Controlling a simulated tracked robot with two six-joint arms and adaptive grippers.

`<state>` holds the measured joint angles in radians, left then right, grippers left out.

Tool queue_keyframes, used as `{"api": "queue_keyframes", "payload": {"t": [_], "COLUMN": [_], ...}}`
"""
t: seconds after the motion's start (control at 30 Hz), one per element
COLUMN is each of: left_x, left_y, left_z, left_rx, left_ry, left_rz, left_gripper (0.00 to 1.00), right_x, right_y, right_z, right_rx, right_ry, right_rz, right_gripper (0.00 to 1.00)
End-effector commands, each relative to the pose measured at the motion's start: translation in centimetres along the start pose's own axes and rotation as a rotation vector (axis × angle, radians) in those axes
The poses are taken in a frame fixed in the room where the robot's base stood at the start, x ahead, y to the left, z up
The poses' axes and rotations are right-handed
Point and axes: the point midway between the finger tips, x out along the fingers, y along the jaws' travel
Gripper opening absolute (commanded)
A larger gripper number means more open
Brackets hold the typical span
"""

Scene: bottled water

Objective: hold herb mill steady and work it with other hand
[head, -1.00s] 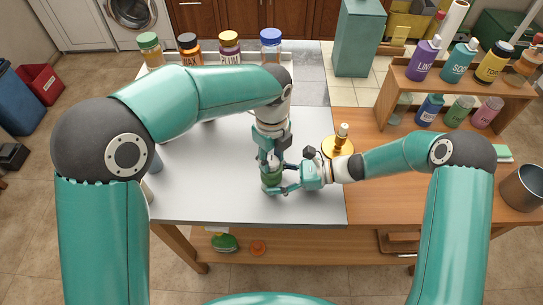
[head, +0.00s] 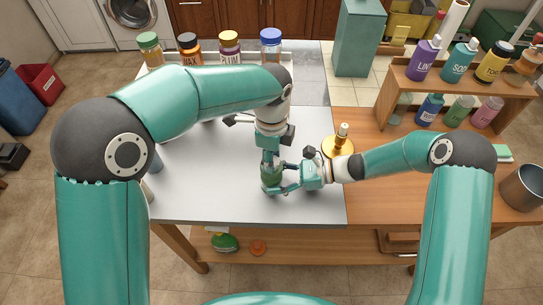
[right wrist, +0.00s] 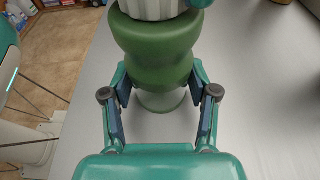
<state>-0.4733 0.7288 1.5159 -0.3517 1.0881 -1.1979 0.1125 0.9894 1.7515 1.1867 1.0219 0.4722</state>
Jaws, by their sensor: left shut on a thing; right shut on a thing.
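The herb mill (head: 271,180) stands upright on the light grey worktop (head: 210,190), with a waisted green body. In the right wrist view, its green body (right wrist: 155,50) fills the upper middle, with a white ribbed part (right wrist: 153,8) above and a pale round base (right wrist: 162,100) below. My right gripper (head: 281,178) comes in from the right and is shut on the green body; its fingers show on both sides in the right wrist view (right wrist: 160,84). My left gripper (head: 270,164) points down from above and is shut on the mill's top, which it mostly hides.
A brass stand (head: 338,147) is close behind my right wrist. Several jars with coloured lids (head: 229,45) line the back edge. A wooden rack (head: 465,91) of labelled bottles stands at right, near a metal pot (head: 522,187).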

Motion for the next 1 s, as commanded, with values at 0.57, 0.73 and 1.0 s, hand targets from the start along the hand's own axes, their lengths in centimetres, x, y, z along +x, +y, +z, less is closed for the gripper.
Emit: {"api": "queue_keyframes", "payload": {"t": [0.57, 0.73, 1.0], "left_x": [-0.07, -0.07, -0.08], "left_y": [-0.11, -0.12, -0.14], "left_z": [-0.02, -0.02, 0.00], "left_rx": [-0.548, -0.710, -0.966], "left_ry": [0.002, 0.003, 0.003], "left_rz": [-0.004, -0.004, -0.004], "left_gripper": [0.03, 0.03, 0.03], "right_x": [0.04, 0.04, 0.05], "right_y": [0.06, 0.07, 0.08], "right_z": [-0.03, -0.03, -0.03], "right_rx": [0.000, 0.000, 0.000], "right_ry": [0.000, 0.000, 0.000], "right_rz": [0.002, 0.002, 0.002], "right_gripper": [0.28, 0.28, 0.28]}}
